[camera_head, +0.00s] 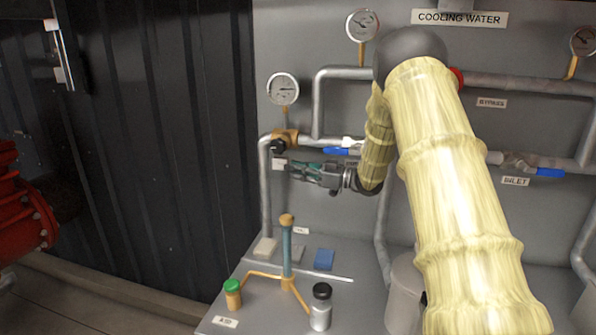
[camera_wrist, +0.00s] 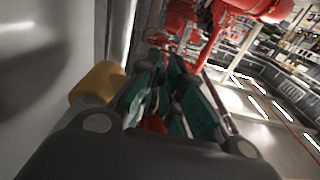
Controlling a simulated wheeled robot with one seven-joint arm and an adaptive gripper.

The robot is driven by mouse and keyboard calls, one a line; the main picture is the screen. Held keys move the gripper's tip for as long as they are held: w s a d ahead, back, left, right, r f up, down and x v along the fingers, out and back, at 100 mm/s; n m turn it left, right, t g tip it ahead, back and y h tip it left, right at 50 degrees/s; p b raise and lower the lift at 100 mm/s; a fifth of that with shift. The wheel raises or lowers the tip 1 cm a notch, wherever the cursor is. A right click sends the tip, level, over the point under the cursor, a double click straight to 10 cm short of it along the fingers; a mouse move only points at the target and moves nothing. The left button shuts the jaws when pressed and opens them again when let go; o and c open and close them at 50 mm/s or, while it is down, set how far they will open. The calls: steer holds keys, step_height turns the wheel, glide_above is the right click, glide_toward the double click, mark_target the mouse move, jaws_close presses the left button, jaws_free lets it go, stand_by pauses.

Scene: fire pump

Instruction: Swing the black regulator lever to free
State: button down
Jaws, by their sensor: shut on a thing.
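The brass regulator (camera_head: 288,135) sits on the pipe at the left of the panel, below a round gauge. Its black lever (camera_head: 278,146) shows as a dark piece just under the brass body. My gripper (camera_head: 294,167), with green finger pads, reaches in from the right just below the regulator and is shut on the lever. The hold itself is small and partly hidden by the fingers. In the wrist view the fingers (camera_wrist: 160,95) are close together, with the yellow-brass regulator body (camera_wrist: 98,82) beside them on the left.
A blue-handled valve (camera_head: 340,151) lies on the pipe close above my gripper. Gauges (camera_head: 283,89) and pipes line the panel. Below, a shelf holds a stand (camera_head: 287,250), a green-capped jar (camera_head: 232,293), a black-capped bottle (camera_head: 321,308) and a blue block (camera_head: 324,259).

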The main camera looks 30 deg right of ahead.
steer(key=c, duration=1.6)
jaws_free()
steer(key=shift+o, duration=0.2)
steer(key=v, duration=1.2)
steer(key=shift+d+f, duration=0.1)
steer(key=shift+d, duration=0.05)
